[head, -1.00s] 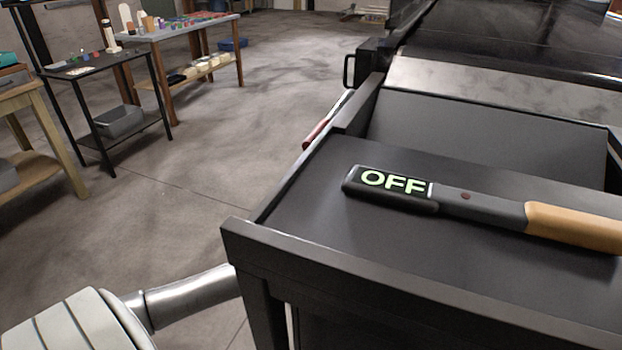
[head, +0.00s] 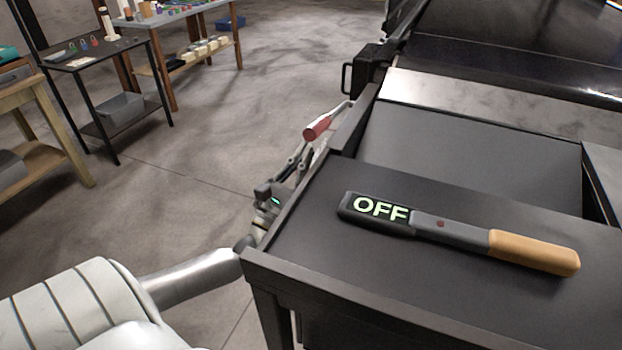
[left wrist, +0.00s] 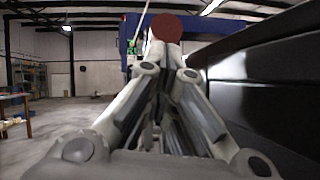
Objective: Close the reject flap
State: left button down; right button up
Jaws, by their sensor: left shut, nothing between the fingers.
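A red-gripped lever (head: 318,128) with a thin metal rod sticks out from the left side of the dark conveyor machine. My left gripper (head: 306,155) is shut and empty, low beside the machine's left side, just below the red grip in the picture and partly hidden by the counter edge. In the left wrist view, the red round end of the lever (left wrist: 167,27) shows right at my closed fingertips (left wrist: 166,58); I cannot tell whether they touch. The reject flap itself cannot be made out with certainty. My right gripper is not in view.
A handheld detector (head: 455,236) reading OFF lies on the machine's dark counter (head: 400,290). A black handle (head: 347,78) juts out farther back. A black side table (head: 85,57) and workbenches stand at the left. The floor between is clear.

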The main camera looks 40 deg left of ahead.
aim_at(304, 131)
pick_arm(q)
jog(key=r+p, duration=0.2)
jog(key=r+g+p, duration=0.1)
jog(key=r+p, duration=0.1)
jog(key=p, duration=0.1)
jog(key=r+g+p, duration=0.1)
jog(key=r+p, duration=0.1)
jog(key=p, duration=0.1)
jog(key=shift+w+n, duration=0.25)
jog(key=shift+n, duration=0.05)
jog(key=shift+w+a+r+p, duration=0.1)
jog(key=shift+w+r+p, duration=0.2)
jog(key=shift+r+p, duration=0.4)
jog(key=shift+w+a+r+p, duration=0.1)
jog(key=shift+w+r+p, duration=0.25)
jog(key=shift+r, duration=0.65)
jog(key=shift+w+a+r+p, duration=0.1)
jog(key=shift+w+r+p, duration=0.15)
jog(key=shift+r+p, duration=0.5)
jog(key=shift+d, duration=0.1)
